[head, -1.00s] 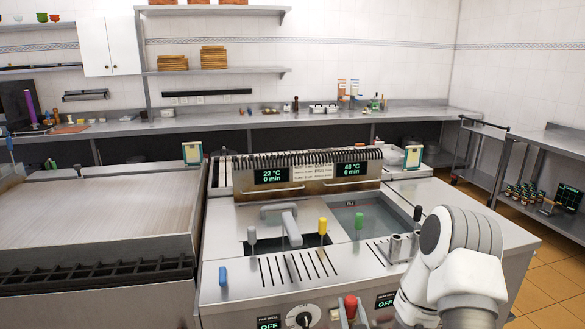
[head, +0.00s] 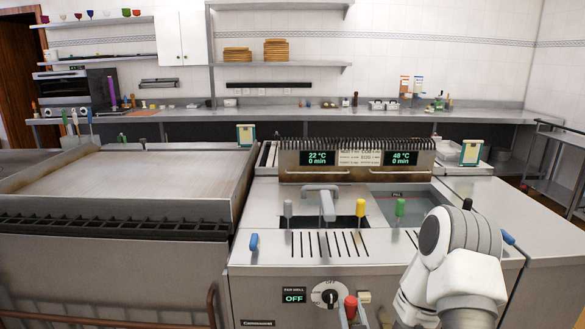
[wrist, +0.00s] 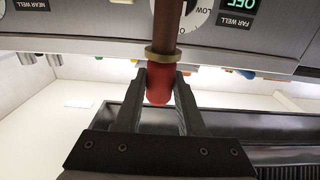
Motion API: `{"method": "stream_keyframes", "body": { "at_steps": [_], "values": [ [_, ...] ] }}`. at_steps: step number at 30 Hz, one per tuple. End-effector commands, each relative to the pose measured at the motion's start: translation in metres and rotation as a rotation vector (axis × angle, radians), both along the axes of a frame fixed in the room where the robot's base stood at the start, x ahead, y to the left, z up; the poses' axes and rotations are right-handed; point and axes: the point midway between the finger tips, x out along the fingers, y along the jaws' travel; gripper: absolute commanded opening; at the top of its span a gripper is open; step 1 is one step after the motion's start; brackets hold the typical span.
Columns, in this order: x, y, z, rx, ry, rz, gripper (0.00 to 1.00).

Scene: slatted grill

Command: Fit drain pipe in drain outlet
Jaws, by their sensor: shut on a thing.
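A brown pipe with a brass collar and a rounded red end, which I take to be the drain pipe (wrist: 165,38), shows in the wrist view. My gripper (wrist: 161,92) is shut on its red end, one dark finger on each side. In the head view the red end (head: 350,304) shows low, in front of the fryer unit's front panel (head: 270,275); most of my gripper is hidden or out of frame there. The pipe's far end runs out of the wrist view. I cannot make out the drain outlet in either view.
The fryer unit has wells with grey, yellow and green handles (head: 362,208), and a front knob (head: 329,296). A flat griddle (head: 150,180) stands to its left. A curved brown rail (head: 211,300) is at the lower left. Floor space is barely visible at the right.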

Motion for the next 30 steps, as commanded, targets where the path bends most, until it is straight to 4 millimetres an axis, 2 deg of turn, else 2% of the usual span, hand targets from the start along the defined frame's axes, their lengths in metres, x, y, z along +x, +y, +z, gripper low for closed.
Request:
{"method": "stream_keyframes", "body": {
  "at_steps": [1,18,21,24,30],
  "values": [
    [0.0,0.0,-0.027,0.0,-0.001,0.0,0.0],
    [0.0,0.0,-0.162,0.0,-0.002,0.0,0.0],
    [0.0,0.0,-0.178,0.0,-0.002,0.0,0.0],
    [0.001,0.0,-0.185,0.0,-0.002,0.0,0.0],
    [0.001,0.0,-0.184,0.0,-0.002,0.0,0.0]
  ]
}}
